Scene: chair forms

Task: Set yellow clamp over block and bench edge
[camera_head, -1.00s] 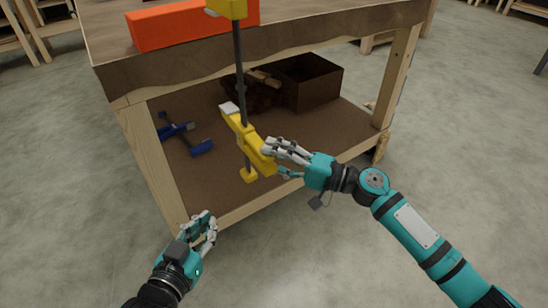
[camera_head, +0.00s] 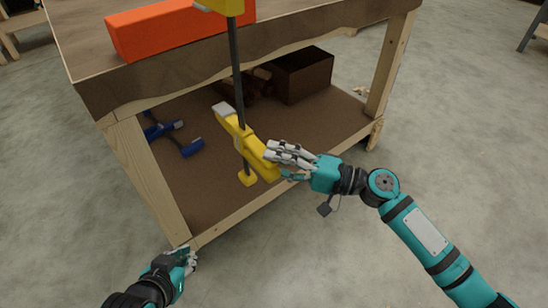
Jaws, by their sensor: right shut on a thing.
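The yellow clamp (camera_head: 243,139) stands roughly upright in front of the bench, with a dark bar. Its upper yellow jaw (camera_head: 222,6) is at the top edge of the view, in front of the orange block's right part. The orange block (camera_head: 160,30) lies on the bench top along the front edge (camera_head: 160,82). My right gripper (camera_head: 280,160) is shut on the clamp's lower yellow body. I cannot tell whether the clamp touches the block or the bench. My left gripper (camera_head: 187,260) is low at the left, apart from the clamp, near the bench's front leg; its fingers are partly hidden.
The lower shelf (camera_head: 215,190) holds a blue clamp (camera_head: 180,138) and a dark brown box (camera_head: 303,75). Wooden legs stand at the front left (camera_head: 150,180) and right (camera_head: 388,75). The floor at the right is clear.

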